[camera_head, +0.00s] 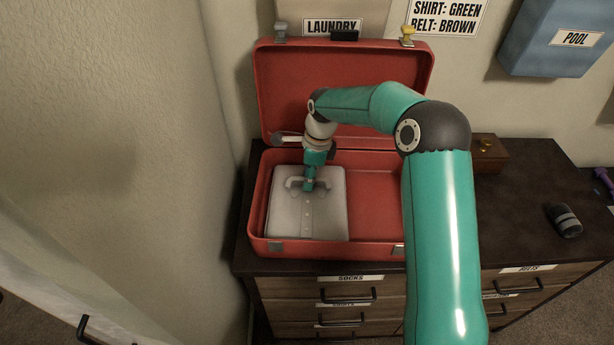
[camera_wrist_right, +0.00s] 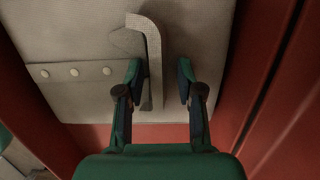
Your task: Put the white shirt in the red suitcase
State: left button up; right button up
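The white shirt (camera_head: 322,218) lies folded and flat in the left part of the open red suitcase (camera_head: 377,205). Its buttons and raised collar show. My right gripper (camera_head: 309,186) is over the collar end of the shirt. In the right wrist view, my right gripper's fingers (camera_wrist_right: 160,80) are apart, with a collar strip of the shirt (camera_wrist_right: 90,45) between them. The left finger is close to the strip, and a gap shows at the right finger. I cannot tell whether either finger touches. My left gripper is not in view.
The suitcase lid (camera_head: 290,95) stands open at the back. The suitcase's right half is bare, partly behind my right arm. Right of it on the dark dresser top (camera_head: 525,185) are a small wooden box (camera_head: 490,155) and a dark banded object (camera_head: 565,221). A blue POOL container (camera_head: 553,45) is at upper right.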

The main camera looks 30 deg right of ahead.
notch_tip(320, 180, up, 12)
jog(key=d, duration=0.1)
jog(key=shift+s+d, duration=0.25)
jog(key=shift+s, duration=0.2)
dwell(0.7)
